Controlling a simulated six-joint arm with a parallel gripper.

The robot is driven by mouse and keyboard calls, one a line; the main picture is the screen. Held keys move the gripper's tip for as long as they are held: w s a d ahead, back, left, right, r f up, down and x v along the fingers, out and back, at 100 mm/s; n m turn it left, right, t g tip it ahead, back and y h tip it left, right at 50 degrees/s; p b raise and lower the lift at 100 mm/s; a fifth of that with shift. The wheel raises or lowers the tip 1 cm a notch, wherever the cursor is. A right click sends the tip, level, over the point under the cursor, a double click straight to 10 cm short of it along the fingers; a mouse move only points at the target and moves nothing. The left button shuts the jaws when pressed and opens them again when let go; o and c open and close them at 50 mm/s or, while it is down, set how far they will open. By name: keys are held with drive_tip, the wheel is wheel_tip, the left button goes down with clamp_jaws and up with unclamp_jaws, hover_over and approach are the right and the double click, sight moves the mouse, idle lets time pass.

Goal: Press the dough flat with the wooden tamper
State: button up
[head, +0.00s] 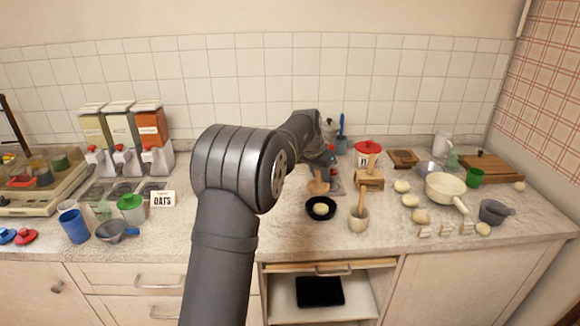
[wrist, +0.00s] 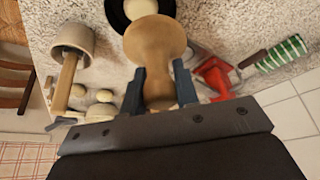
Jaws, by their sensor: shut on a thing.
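The wooden tamper (head: 318,187) is light brown with a wide round end. My gripper (wrist: 158,88) is shut on its narrower part, one dark finger on each side. In the head view my gripper (head: 325,168) is partly hidden by my arm. The pale round dough (head: 320,209) sits in a small black dish (head: 311,217) on the counter. The tamper shows just behind the dish and seems apart from the dough. In the wrist view the tamper's wide end (wrist: 155,42) partly covers the dough (wrist: 140,8) and the dish (wrist: 116,14).
Several pale dough balls (head: 402,186) and a cream pan (head: 445,188) lie farther right. A red object (wrist: 214,76) and a green-striped one (wrist: 281,54) lie near the gripper. The counter left of the dish is partly hidden by my arm.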

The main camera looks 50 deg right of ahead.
sight(323, 186)
drive_tip(key=shift+s+d+f, duration=0.1)
drive_tip(key=shift+s+d, duration=0.1)
drive_tip(key=shift+s, duration=0.55)
drive_tip(key=shift+f, duration=2.9)
drive_tip(key=shift+f, duration=0.55)
drive_tip(key=shift+r, duration=0.1)
drive_tip(key=shift+r, duration=3.45)
